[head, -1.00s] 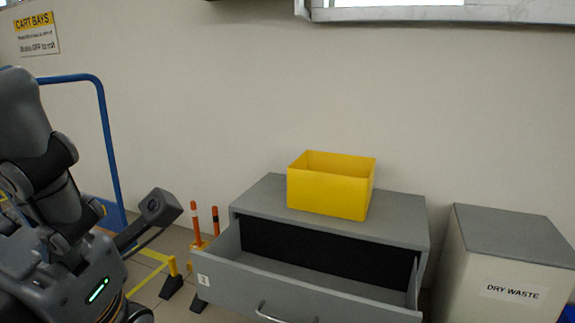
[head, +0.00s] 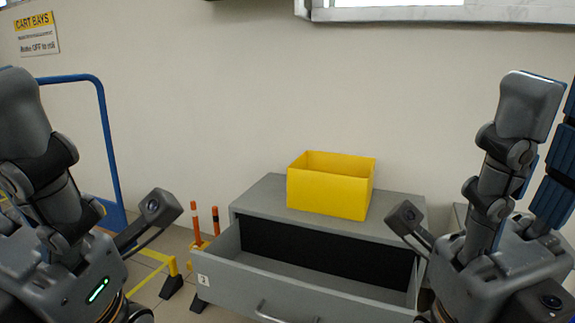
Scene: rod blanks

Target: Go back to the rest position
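My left gripper (head: 18,100) points up at the left edge of the head view. Only one grey finger shows, and the other is out of frame, so its opening cannot be told. My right gripper (head: 555,105) points up at the right edge. Its two fingers with blue pads stand apart with bare wall between them, and nothing shows in it. A grey cabinet (head: 263,196) stands in the middle with its drawer (head: 230,281) pulled out. The visible part of the drawer is empty. A yellow bin (head: 328,193) sits upright on the cabinet top.
A blue cart handle (head: 107,130) stands behind my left arm. Orange posts (head: 196,222) and a yellow floor frame (head: 152,257) are left of the cabinet. A window ledge (head: 430,13) is above. My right arm mostly hides the dry waste box. Wall space between the arms is clear.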

